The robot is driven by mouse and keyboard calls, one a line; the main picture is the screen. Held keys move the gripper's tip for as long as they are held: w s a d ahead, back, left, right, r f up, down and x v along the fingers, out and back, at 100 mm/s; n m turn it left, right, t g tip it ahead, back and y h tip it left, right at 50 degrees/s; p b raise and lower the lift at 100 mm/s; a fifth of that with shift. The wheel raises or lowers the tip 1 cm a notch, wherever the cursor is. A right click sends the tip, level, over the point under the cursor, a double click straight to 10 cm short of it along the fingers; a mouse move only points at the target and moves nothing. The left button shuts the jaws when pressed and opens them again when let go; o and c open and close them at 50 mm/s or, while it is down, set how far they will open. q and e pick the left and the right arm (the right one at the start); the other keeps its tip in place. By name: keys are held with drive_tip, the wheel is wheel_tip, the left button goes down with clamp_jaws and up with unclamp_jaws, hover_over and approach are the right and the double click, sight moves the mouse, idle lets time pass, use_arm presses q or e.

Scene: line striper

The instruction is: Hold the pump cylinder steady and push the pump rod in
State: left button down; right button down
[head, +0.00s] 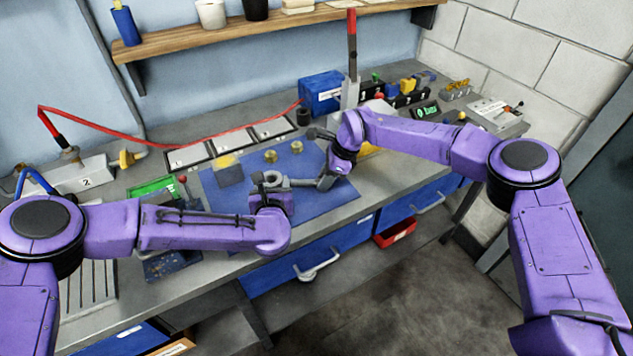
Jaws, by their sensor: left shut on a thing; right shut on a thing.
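A grey pump cylinder (300,183) lies over the blue mat (345,199) on the workbench, between my two grippers. My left gripper (272,186) is shut at the cylinder's left end, where a grey ring-like part shows. My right gripper (328,178) is shut at the right end, on what looks like the pump rod. The rod itself is mostly hidden by my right gripper and wrist. I cannot tell how far the rod sits inside the cylinder.
Small brass parts (270,156) and a yellow-topped block (228,168) sit on the mat behind the grippers. A blue box (320,90) and an upright red-tipped lever (351,45) stand behind. A red hose (200,142) crosses the bench. A shelf (200,36) hangs above.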

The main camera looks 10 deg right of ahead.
drive_tip(key=a+r+n+g+h, duration=0.1)
drive_tip(key=a+r+h, duration=0.15)
drive_tip(key=r, duration=0.55)
drive_tip(key=a+r+n+h, duration=0.1)
drive_tip(key=r+n+h, duration=0.15)
drive_tip(key=r, duration=0.65)
drive_tip(key=s+a+r+n+t+y, duration=0.35)
drive_tip(key=a+r+n+t, duration=0.8)
drive_tip(key=n, duration=0.75)
wheel_tip(320, 180, down, 7)
drive_tip(key=d+t, duration=0.1)
drive_tip(key=shift+s+f+h, duration=0.2)
drive_tip(key=shift+s+h, duration=0.15)
drive_tip(key=shift+s, duration=0.1)
drive_tip(key=shift+t, duration=0.25)
drive_tip(key=shift+s+d+f, duration=0.1)
drive_tip(key=shift+f, duration=2.1)
drive_tip(key=shift+r, duration=0.15)
drive_tip(key=shift+r, duration=0.2)
idle(0.7)
